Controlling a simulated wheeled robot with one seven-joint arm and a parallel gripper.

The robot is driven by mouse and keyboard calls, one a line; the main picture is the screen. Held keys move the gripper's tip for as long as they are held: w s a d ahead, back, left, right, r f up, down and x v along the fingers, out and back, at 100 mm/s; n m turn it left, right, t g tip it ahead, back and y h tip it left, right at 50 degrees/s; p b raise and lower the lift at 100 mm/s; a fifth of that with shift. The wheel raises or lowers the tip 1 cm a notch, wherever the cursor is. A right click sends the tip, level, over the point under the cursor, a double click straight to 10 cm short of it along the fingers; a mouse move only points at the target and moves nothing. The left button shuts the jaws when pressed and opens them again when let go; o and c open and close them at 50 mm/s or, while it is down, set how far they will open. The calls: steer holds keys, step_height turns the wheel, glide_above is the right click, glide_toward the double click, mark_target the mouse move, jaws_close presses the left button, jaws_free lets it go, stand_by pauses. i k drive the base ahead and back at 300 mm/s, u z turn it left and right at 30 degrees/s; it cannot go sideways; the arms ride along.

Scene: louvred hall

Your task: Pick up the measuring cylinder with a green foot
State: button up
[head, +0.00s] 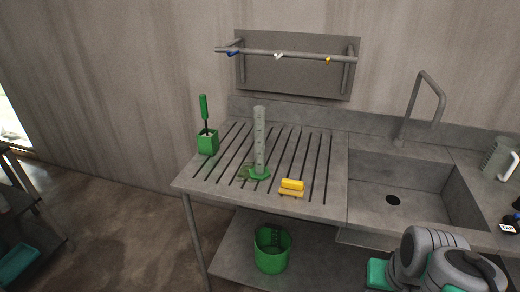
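The measuring cylinder (260,140) stands upright on the slotted drainboard (212,178), left of the sink. Its body is grey with dark marks, and its flat green foot (258,173) rests on the slats. Part of my arm shows at the bottom right of the head view, below the sink front. The fingertips of my gripper cannot be made out there, so its state is not shown. Nothing covers the cylinder in this view.
A yellow brush or sponge (291,187) lies right of the cylinder. A green holder (207,143) with a green-handled brush stands at left. A rail (300,56) with clips hangs behind. The sink (410,185), tap (433,90) and jug (499,160) are right. A green bucket (271,260) sits below.

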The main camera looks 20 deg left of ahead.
mark_target(259, 172)
steer(key=u, duration=1)
steer(key=i, duration=0.5)
steer(key=u, duration=1.25)
steer(key=i, duration=0.5)
steer(key=z, duration=0.05)
